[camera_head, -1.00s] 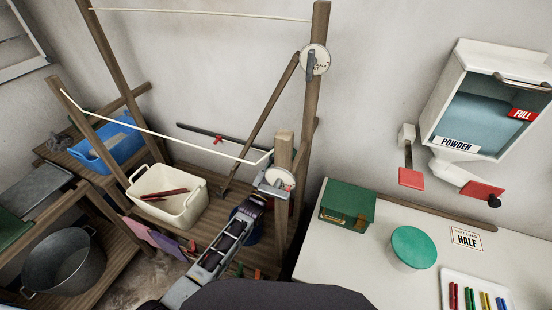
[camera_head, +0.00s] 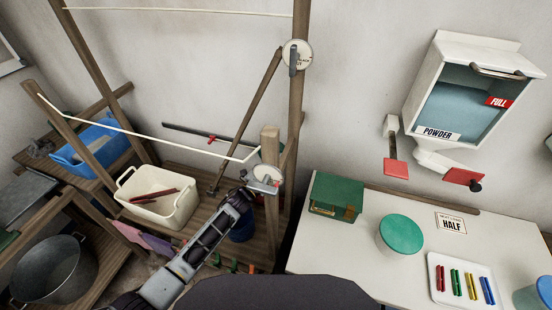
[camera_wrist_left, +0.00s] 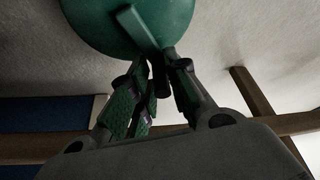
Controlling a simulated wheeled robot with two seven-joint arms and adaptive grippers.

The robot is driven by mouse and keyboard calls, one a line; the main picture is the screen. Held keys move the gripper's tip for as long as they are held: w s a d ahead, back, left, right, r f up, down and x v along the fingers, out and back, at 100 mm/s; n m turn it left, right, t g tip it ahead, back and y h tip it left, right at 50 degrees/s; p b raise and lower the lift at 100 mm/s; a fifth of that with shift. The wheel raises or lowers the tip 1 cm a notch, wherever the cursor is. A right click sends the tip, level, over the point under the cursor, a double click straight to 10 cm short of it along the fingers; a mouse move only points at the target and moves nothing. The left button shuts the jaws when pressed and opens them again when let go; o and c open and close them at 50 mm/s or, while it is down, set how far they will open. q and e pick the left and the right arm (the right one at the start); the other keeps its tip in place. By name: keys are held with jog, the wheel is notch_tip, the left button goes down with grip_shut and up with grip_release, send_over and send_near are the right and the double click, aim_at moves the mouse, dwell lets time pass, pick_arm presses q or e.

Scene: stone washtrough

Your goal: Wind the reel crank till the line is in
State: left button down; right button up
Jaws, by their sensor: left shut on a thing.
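The lower reel (camera_head: 268,173) is a pale disc on the short wooden post (camera_head: 270,148); a cream line (camera_head: 150,134) runs from it, sagging slightly, to the left post. My left gripper (camera_head: 243,194) is at the reel's lower left. In the left wrist view a green reel disc (camera_wrist_left: 95,22) carries a crank arm (camera_wrist_left: 137,27). My left gripper (camera_wrist_left: 158,78) is shut around the dark crank handle (camera_wrist_left: 162,88), largely hidden between the fingers. A second reel (camera_head: 297,55) with a grey crank sits on the tall post. My right gripper is out of view.
A cream tub (camera_head: 157,213) with red-brown sticks stands left of my arm. A white counter (camera_head: 350,245) on the right holds a green box (camera_head: 335,195), a green-lidded pot (camera_head: 401,236) and a tray of coloured sticks (camera_head: 437,262). A powder dispenser (camera_head: 462,95) hangs on the wall.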

pick_arm(q)
jog(key=m, duration=0.2)
jog(key=f+m+g+p, duration=0.1)
jog(key=shift+d+m+y, duration=0.15)
jog(key=shift+m+y, duration=0.25)
jog(key=w+a+f+m+y+p, duration=0.2)
jog(key=a+f+m+y+p, duration=0.35)
jog(key=m, duration=1.05)
jog(key=a+r+m+t+y, duration=0.1)
jog(key=r+m+t+y, duration=0.1)
jog(key=m, duration=0.7)
jog(key=a+r+m+t+y+p, duration=0.1)
jog(key=a+r+m+t+y, duration=0.1)
jog(key=m, duration=0.6)
jog(key=shift+w+a+r+m+t+y, duration=0.35)
jog(key=shift+r+t+y, duration=0.4)
jog(key=shift+t+y, duration=0.4)
